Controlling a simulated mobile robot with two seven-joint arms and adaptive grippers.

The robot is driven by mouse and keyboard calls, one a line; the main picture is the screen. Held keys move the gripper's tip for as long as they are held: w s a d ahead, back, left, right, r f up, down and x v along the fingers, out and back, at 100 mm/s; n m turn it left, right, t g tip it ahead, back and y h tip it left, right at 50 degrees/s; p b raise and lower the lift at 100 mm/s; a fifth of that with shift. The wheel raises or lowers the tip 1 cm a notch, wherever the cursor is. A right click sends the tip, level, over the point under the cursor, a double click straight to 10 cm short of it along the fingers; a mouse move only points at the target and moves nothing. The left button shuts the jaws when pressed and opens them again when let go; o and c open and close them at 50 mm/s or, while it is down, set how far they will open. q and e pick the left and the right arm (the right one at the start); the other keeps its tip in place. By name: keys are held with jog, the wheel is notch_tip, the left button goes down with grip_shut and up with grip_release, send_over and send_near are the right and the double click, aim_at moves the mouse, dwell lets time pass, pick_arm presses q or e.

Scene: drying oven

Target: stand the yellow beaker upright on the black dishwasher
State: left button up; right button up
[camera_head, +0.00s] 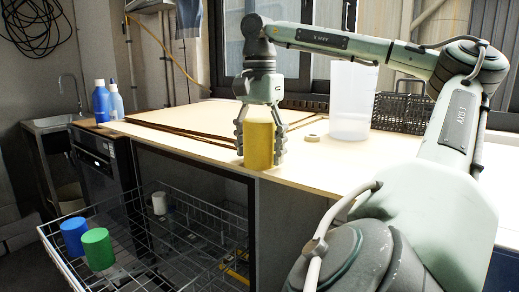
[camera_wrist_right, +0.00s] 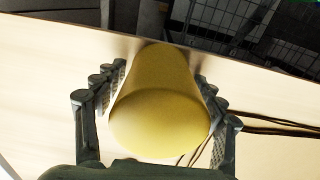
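The yellow beaker (camera_head: 258,143) stands at the front edge of the pale countertop, mouth end hidden by my gripper. My right gripper (camera_head: 260,155) points straight down over it, fingers on either side. In the right wrist view the beaker (camera_wrist_right: 160,115) lies between the fingers of the gripper (camera_wrist_right: 160,72), with narrow gaps seeming to show beside the fingertips. The fingers look open around it. The black dishwasher (camera_head: 105,178) is at left, under a narrow wooden top beside the sink. My left gripper is out of view.
A pulled-out wire rack (camera_head: 150,225) holds a blue beaker (camera_head: 74,236) and a green beaker (camera_head: 98,248). Blue bottles (camera_head: 101,103) stand on the wooden top above the dishwasher. A clear tall container (camera_head: 352,100) and wire basket (camera_head: 402,111) stand right of my gripper.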

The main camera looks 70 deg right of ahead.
aim_at(260, 120)
jog(key=shift+o, duration=0.5)
notch_tip(260, 120, up, 12)
jog(key=shift+r, duration=0.1)
dwell(0.8)
